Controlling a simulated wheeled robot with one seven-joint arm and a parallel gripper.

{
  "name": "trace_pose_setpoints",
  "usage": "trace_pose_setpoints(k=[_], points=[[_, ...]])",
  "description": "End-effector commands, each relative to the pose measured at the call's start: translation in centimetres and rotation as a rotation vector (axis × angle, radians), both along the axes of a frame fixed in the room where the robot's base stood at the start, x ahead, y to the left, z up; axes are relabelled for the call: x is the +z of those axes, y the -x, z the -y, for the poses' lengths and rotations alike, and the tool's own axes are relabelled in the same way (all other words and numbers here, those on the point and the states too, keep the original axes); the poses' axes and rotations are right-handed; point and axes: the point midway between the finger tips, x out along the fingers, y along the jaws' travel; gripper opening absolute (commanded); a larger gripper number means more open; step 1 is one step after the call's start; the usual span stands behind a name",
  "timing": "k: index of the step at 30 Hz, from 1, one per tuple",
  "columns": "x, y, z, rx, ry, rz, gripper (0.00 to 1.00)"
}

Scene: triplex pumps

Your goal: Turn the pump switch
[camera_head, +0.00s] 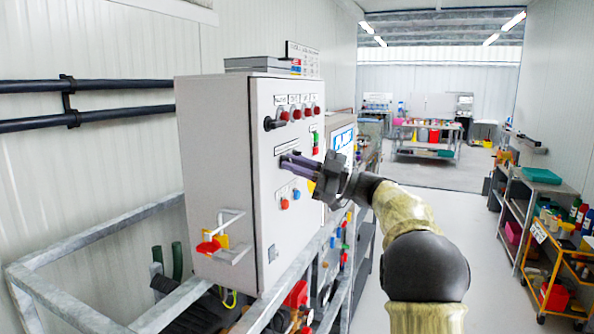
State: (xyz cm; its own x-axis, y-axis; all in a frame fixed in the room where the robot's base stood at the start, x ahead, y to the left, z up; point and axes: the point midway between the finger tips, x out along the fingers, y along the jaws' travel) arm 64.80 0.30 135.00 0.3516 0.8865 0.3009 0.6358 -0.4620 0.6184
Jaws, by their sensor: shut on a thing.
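The control cabinet (225,150) is a light grey box on a metal frame, with its panel facing right. My gripper (287,162) reaches in from the right, its purple-grey fingers at the middle of the panel, just under a white label. It is shut on the pump switch there, which is mostly hidden behind the fingers, so its angle cannot be read. A separate black rotary handle (273,123) sits higher on the panel, apart from my gripper.
Red indicator lights (297,114) line the panel's top; a blue button (296,194) and a red-orange button (284,204) sit below my gripper. A red-and-yellow switch (208,246) is on the cabinet's side. Metal rails (75,310) surround its base.

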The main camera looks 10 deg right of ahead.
Motion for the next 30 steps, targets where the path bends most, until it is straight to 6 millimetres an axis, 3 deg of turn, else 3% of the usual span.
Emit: trace_pose_setpoints(k=[22, 23, 25, 30], points=[[0.02, 0.01, -0.04, 0.002, 0.070, 0.097, 0.00], [0.02, 0.01, -0.04, 0.002, 0.070, 0.097, 0.16], [0.02, 0.01, -0.04, 0.002, 0.070, 0.097, 0.30], [0.02, -0.01, -0.02, 0.001, 0.070, 0.095, 0.32]])
